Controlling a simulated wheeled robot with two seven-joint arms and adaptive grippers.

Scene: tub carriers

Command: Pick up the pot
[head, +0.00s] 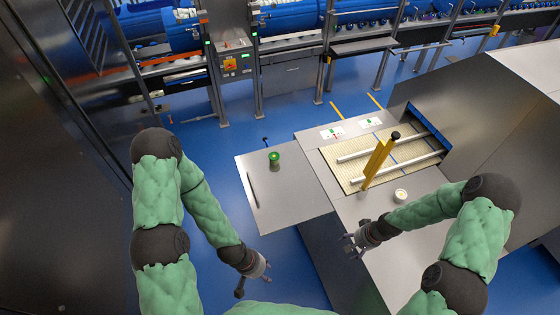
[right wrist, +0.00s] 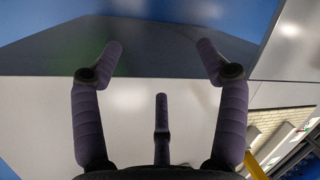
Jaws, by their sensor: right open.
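A small white round pot (head: 400,195) stands on the steel worktop, right of the yellow upright. My right gripper (head: 350,245) is left of and nearer than the white pot, apart from it. In the right wrist view my right gripper (right wrist: 160,48) has its fingers spread wide with nothing between them. My left gripper (head: 255,280) hangs over the blue floor in front of the side shelf; its fingers look apart and empty. A green-topped container (head: 274,160) stands on the side shelf, away from both grippers.
A yellow upright (head: 378,163) and two white rails (head: 400,165) stand over a textured cream bed. A large steel housing (head: 455,105) closes the right. Conveyors run along the back.

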